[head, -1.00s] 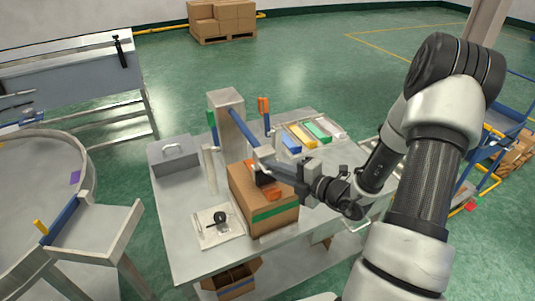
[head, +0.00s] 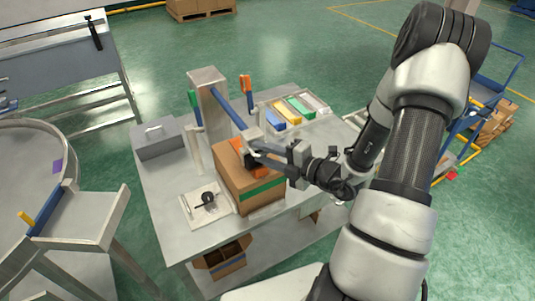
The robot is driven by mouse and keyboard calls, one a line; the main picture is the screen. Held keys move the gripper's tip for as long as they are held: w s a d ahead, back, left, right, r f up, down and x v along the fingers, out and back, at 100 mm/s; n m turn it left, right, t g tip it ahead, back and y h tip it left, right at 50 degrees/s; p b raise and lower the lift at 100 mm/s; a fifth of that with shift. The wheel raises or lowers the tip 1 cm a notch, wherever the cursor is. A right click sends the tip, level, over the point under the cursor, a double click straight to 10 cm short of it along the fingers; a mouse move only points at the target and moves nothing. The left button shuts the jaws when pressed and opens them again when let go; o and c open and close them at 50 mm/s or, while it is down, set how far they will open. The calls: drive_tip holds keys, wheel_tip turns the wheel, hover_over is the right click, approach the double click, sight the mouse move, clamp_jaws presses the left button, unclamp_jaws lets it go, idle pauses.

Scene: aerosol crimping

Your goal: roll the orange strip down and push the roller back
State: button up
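A cardboard box (head: 237,182) with a green band (head: 262,190) on its front side stands on the grey table. A small bit of orange (head: 236,147) shows on the box's top, beside the grey head (head: 252,137) of a blue bar; most of the orange strip is hidden or too small to make out. A dark part under the head may be the roller, but I cannot tell clearly. My gripper (head: 262,156) reaches in from the right over the box top, close to the head. Its fingertips are too small and covered to show whether it is open or shut.
A grey post (head: 210,105) carries the blue bar (head: 229,109). A board with a black round piece (head: 208,198) lies left of the box. A grey case (head: 158,138) stands at the left; a tray of coloured packs (head: 292,110) lies behind. Bare table (head: 165,185) shows at the front left.

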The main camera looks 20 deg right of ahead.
drive_tip(key=v, duration=1.7)
drive_tip(key=shift+s+r, duration=0.15)
